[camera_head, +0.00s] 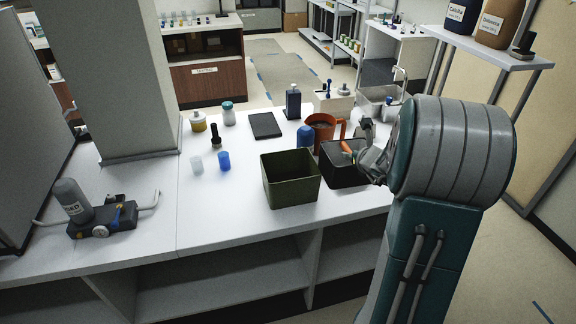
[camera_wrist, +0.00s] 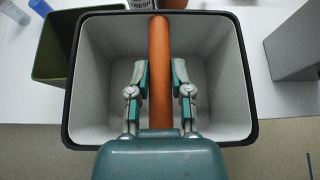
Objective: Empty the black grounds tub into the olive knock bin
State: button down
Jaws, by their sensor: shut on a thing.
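The black grounds tub (camera_head: 345,177) is at the right of the white counter, upright. In the wrist view the tub (camera_wrist: 246,130) has a black rim, a pale grey inside and an orange-brown bar handle (camera_wrist: 160,50) across its middle. My gripper (camera_wrist: 160,92) is shut on this bar, one finger on each side. In the head view my gripper (camera_head: 368,158) is at the tub's right side. I cannot tell whether the tub touches the counter. The olive knock bin (camera_head: 291,190) stands just left of the tub; its edge also shows in the wrist view (camera_wrist: 52,60).
A brown-orange pot (camera_head: 322,126) and a blue item (camera_head: 305,137) stand behind the tub and bin. A grey box (camera_wrist: 297,47) is right of the tub.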

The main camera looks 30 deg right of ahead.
jog(key=shift+d+r, duration=0.2)
jog(key=shift+d, duration=0.1)
notch_tip(320, 180, up, 4)
jog(key=shift+d+f, duration=0.15)
jog(key=shift+f, duration=0.1)
jog(key=shift+a+r, duration=0.3)
jog(key=shift+r, duration=0.25)
jog(key=shift+d+f, duration=0.1)
jog(key=shift+d, duration=0.25)
jog(key=shift+a, duration=0.2)
